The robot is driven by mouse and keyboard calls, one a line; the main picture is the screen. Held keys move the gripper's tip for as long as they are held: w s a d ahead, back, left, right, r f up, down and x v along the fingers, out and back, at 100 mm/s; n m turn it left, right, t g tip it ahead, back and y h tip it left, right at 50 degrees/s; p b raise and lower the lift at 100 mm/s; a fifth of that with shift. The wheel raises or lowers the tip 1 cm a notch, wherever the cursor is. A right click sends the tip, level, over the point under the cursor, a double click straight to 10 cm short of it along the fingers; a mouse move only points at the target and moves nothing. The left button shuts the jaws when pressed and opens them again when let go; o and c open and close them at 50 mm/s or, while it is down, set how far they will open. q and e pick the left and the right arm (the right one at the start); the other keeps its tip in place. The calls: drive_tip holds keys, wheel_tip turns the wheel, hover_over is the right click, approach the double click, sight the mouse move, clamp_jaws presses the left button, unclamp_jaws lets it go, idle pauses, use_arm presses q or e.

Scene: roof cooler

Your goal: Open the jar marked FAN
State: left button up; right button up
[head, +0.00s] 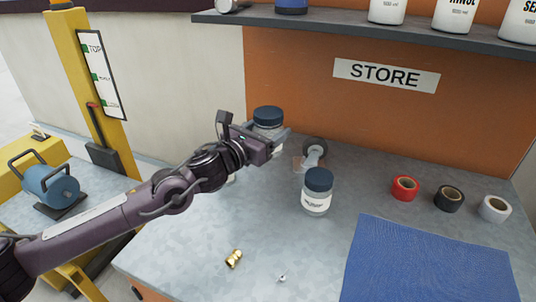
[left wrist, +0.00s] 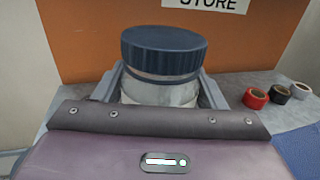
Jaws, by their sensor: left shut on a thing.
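My left gripper (head: 276,137) is shut on a clear jar with a dark blue lid (head: 268,115). In the left wrist view its fingers are on both sides of the glass body, below the ribbed lid (left wrist: 165,48). The lid is on and the jar looks roughly upright. The gripper hides most of this jar, and no marking on it can be read. A second jar (head: 317,193) with a dark blue lid stands upright on the bench, in front and to the right. Its label is too small to read. My right gripper is not in view.
A grey fitting with a dark round end (head: 314,152) is on the bench behind the second jar. Red, black and white tape rolls (head: 404,189) lie at the right, behind a blue mat (head: 430,262). Small brass parts (head: 234,259) lie in front. A shelf (head: 370,31) overhangs the back.

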sight(269, 113)
use_arm(q)
wheel_tip(269, 113, up, 7)
drive_tip(key=shift+f, duration=0.1)
idle(0.4)
drive_tip(key=shift+o, duration=1.4)
drive_tip(key=c, duration=0.7)
drive_tip(key=shift+o, duration=0.2)
drive_tip(key=shift+s+d+f, duration=0.1)
drive_tip(key=shift+s+f, duration=0.1)
drive_tip(key=shift+f, duration=0.1)
drive_tip(key=s+a+f+p, duration=0.1)
drive_tip(key=s+a+f, duration=0.1)
drive_tip(key=s+f, duration=0.6)
drive_tip(key=s+a+f+n+t+y, duration=0.1)
drive_tip(key=s+a+f+n+y, duration=0.1)
drive_tip(key=a, duration=0.3)
drive_tip(key=s+a+f+n+t+y+p, duration=0.1)
drive_tip(key=s+a+f+n+y, duration=0.2)
drive_tip(key=s+a+y, duration=0.2)
drive_tip(key=s+a+f+n+t+y+p, duration=0.1)
drive_tip(key=s+a+f+n+y, duration=0.1)
drive_tip(key=a, duration=0.5)
drive_tip(key=shift+s+a+f+t+y, duration=0.15)
drive_tip(key=shift+s+f+y, duration=0.2)
drive_tip(key=shift+s, duration=0.2)
drive_tip(key=shift+s+d+f+t+y, duration=0.1)
drive_tip(key=shift+s+f+t+y, duration=0.05)
drive_tip(key=shift+s+f+y, duration=0.3)
